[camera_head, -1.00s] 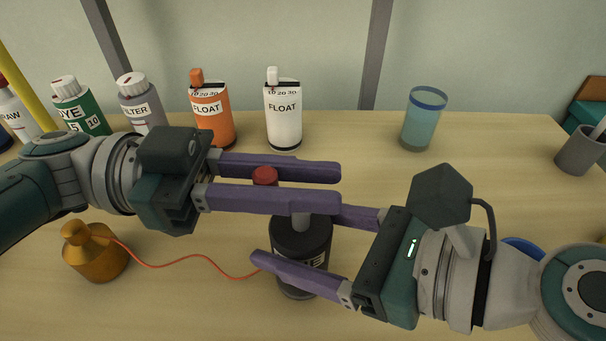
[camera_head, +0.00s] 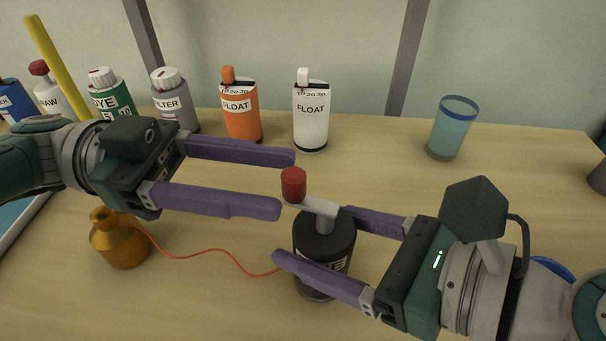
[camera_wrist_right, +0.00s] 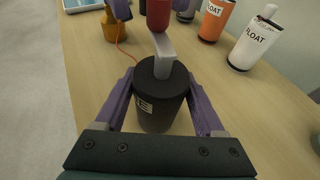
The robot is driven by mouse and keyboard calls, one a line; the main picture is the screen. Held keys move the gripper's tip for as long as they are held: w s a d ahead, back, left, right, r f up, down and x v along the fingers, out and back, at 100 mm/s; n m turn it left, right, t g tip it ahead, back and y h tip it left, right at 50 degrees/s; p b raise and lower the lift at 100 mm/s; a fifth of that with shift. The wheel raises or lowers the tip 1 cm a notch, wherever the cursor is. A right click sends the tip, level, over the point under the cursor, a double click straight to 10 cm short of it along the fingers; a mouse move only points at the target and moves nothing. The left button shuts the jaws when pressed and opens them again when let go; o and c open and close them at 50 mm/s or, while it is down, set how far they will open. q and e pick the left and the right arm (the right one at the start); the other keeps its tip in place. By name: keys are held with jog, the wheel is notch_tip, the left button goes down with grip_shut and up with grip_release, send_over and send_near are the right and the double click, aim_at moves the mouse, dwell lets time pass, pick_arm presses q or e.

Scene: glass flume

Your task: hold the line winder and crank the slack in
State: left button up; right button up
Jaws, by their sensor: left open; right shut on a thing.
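The line winder (camera_head: 322,245) is a dark grey drum with a white label, upright on the table. A light grey crank arm (camera_head: 318,207) on its top ends in a red knob (camera_head: 293,184). My right gripper (camera_head: 310,236) is shut on the drum, one finger on each side; the right wrist view shows the drum (camera_wrist_right: 158,98) between both fingers. My left gripper (camera_head: 287,183) is open, its fingertips just left of the red knob and apart from it. An orange line (camera_head: 215,251) runs from the drum to a brass-coloured weight (camera_head: 121,240) at left.
Behind stand an orange float bottle (camera_head: 240,112), a white float bottle (camera_head: 311,118), a grey filter bottle (camera_head: 174,100) and a green dye bottle (camera_head: 111,94). A blue-tinted glass (camera_head: 452,130) stands at back right. The table between the glass and my right arm is clear.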

pick_arm(q)
jog(key=shift+a, duration=0.6)
